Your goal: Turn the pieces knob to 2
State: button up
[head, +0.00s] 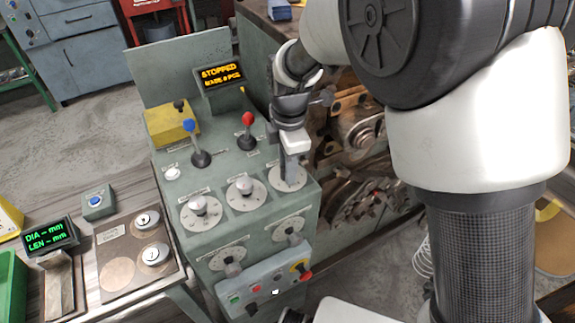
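My gripper (292,168) points down over the right-hand dial (288,181) on the green console's top. Its fingers hide that dial's knob, so I cannot tell whether they grip it or where it points. Two more dials with grey knobs show beside it, a middle one (244,192) and a left one (200,210). Two dials with knobs sit on the front face, a left one (230,261) and a right one (289,232). The dial labels are too small to read, so I cannot tell which is the pieces knob.
The display (220,76) reads STOPPED and MADE 0 PCS. A blue-topped lever (199,156) and a red-topped lever (247,140) stand behind the dials. A button box (262,283) juts out in front. The coiling machinery (362,135) is at right.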

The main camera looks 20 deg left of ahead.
jog(key=shift+m, duration=0.3)
jog(key=m, duration=0.4)
jog(key=shift+a, duration=0.1)
jog(key=shift+m+h, duration=0.3)
jog(key=shift+m, duration=1.7)
jog(key=shift+w, duration=0.1)
jog(key=o, duration=1)
jog(key=r, duration=0.5)
jog(key=s+r, duration=0.1)
jog(key=r, duration=1.1)
jog(key=shift+s+a+r, duration=0.1)
jog(key=shift+s+r, duration=0.05)
jog(key=shift+r, duration=0.1)
